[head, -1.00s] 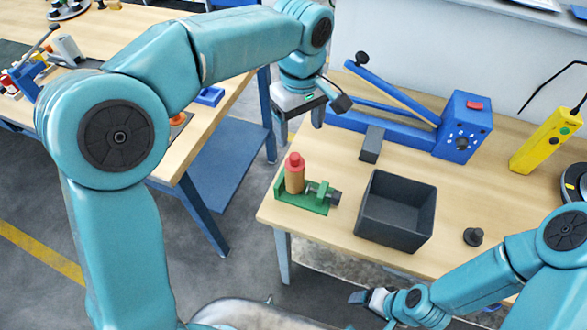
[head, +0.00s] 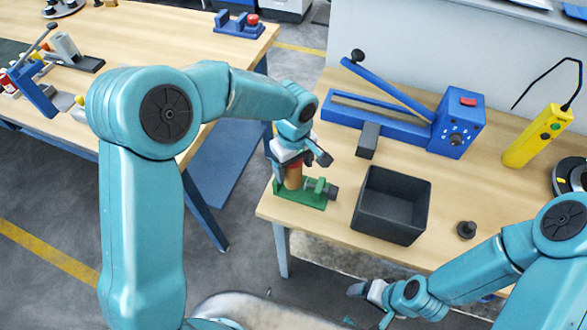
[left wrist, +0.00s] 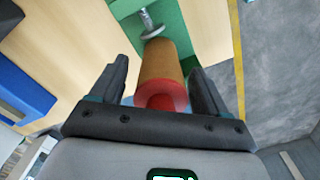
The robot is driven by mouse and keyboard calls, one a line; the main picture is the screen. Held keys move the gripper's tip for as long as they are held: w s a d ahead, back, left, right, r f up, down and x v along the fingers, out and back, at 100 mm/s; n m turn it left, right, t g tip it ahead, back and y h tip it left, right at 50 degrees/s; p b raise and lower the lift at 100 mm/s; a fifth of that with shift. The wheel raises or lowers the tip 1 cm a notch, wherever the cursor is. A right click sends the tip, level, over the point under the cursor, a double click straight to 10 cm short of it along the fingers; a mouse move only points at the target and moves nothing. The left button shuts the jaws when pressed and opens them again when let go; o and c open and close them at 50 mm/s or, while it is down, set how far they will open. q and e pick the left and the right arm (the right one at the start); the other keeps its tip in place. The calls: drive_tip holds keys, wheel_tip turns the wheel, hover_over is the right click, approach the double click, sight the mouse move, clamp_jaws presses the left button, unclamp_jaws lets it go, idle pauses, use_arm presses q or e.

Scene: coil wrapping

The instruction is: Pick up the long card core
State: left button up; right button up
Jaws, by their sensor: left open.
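The brown card core (head: 293,179) stands upright in a green fixture (head: 309,197) at the near left corner of the right-hand table. My left gripper (head: 299,164) is over it from above, open, and hides its red top in the head view.
A dark open bin (head: 391,205) stands right of the fixture, with a small black knob-like part (head: 466,230) beyond it. A blue lever machine (head: 400,120) is behind, and a yellow control box (head: 538,135) is at the right. A second table (head: 180,55) stands at the left.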

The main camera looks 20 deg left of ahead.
use_arm(q)
drive_tip(key=shift+s+a, duration=0.1)
drive_tip(key=c, duration=1)
drive_tip(key=shift+c, duration=0.2)
